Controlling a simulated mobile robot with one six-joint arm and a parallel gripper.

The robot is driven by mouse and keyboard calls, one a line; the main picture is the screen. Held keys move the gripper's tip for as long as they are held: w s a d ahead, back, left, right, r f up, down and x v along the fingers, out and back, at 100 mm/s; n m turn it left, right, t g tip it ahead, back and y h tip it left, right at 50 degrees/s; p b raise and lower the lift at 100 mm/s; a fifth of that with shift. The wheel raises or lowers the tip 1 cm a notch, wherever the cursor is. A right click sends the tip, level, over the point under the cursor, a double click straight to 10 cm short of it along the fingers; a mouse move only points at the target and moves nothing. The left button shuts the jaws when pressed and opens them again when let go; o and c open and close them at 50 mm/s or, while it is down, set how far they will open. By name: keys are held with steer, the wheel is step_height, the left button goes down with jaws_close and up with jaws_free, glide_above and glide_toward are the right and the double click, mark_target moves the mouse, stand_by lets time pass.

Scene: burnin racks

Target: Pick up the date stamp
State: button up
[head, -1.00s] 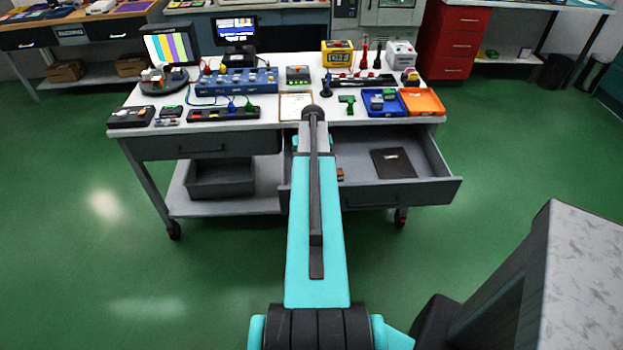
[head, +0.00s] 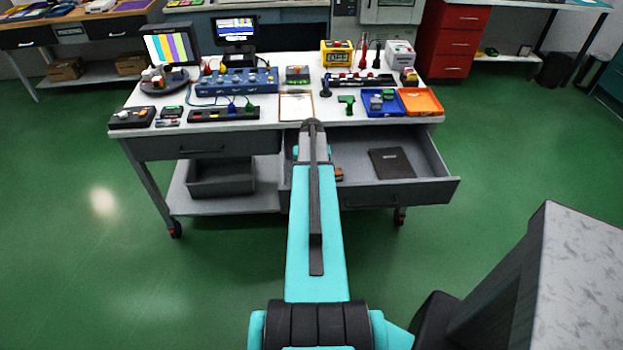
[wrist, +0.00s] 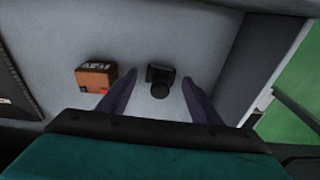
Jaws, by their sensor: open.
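In the wrist view, a small black object with a round knob (wrist: 160,82), which looks like the date stamp, stands on the floor of the open drawer (head: 438,188). My gripper (wrist: 159,77) is open, with one purple finger on each side of it. There are gaps between the fingers and the object, and nothing is held. My own arm hides this object in the head view.
A brown-orange block (wrist: 96,77) lies left of my gripper in the drawer. A dark notebook (head: 391,163) lies farther off, with bare floor between. The drawer wall (wrist: 243,62) is close on the right. The crowded bench top (head: 222,131) is above.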

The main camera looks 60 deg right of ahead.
steer(key=c, duration=1.1)
steer(key=shift+r, duration=0.2)
steer(key=shift+c, duration=0.2)
steer(key=shift+r+b, duration=1.2)
steer(key=shift+r, duration=3.6)
steer(key=o, duration=0.4)
steer(key=shift+c, duration=1.4)
steer(key=shift+o, duration=0.5)
